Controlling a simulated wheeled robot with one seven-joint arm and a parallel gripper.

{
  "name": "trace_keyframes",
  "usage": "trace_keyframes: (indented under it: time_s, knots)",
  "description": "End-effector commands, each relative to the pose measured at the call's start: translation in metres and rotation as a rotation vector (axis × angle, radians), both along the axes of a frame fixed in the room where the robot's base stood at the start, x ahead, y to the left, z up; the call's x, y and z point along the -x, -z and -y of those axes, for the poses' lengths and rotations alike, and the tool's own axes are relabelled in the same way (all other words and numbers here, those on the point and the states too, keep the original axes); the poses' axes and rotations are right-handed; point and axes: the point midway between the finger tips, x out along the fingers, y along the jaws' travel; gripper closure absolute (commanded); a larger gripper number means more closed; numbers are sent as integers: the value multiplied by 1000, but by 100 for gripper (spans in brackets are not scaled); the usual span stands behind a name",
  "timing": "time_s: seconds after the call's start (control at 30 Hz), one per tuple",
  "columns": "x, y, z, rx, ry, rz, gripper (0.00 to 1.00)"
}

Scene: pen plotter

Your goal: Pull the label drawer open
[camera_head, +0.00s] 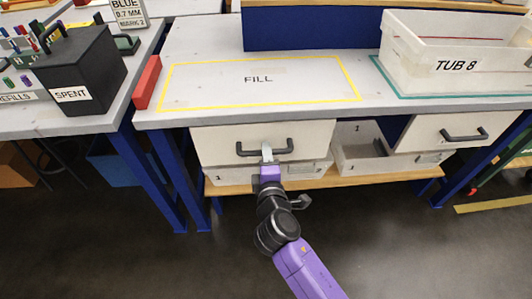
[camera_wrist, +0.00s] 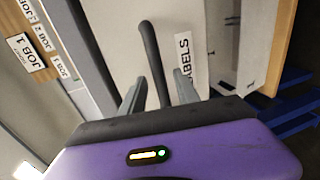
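The label drawer (camera_head: 225,145) has a pale front with a dark bar handle (camera_head: 284,150), under the left part of the bench. In the wrist view its front bears a LABELS sign (camera_wrist: 184,58), and the handle (camera_wrist: 150,50) runs between my fingers. My gripper (camera_head: 267,155) is at the middle of the handle. In the wrist view my gripper (camera_wrist: 160,92) has one finger on each side of the bar, with gaps showing, so it looks open around it. Contact with the bar is unclear. The drawer front sits close under the bench edge, seemingly shut.
White bins (camera_head: 362,150) stand on a wooden shelf (camera_head: 350,181) below. A second drawer (camera_head: 430,130) is at right. The benchtop (camera_head: 210,45) bears a yellow FILL outline, a red block (camera_head: 147,82) and TUB 8 (camera_head: 450,85). The floor in front is clear.

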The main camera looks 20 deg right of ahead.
Motion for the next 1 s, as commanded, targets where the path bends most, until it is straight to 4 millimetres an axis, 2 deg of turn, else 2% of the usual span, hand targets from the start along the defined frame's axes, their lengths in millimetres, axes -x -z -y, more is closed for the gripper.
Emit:
trace_keyframes:
  time_s: [0.2,0.47,0.67,0.7,1.0]
  knots:
    - [-16,4,5,-1,-1,0,62]
    - [-17,4,6,-1,-1,0,62]
    - [-17,4,5,-1,-1,0,98]
    - [-17,4,5,-1,-1,0,100]
    - [-17,4,5,-2,-2,-1,100]
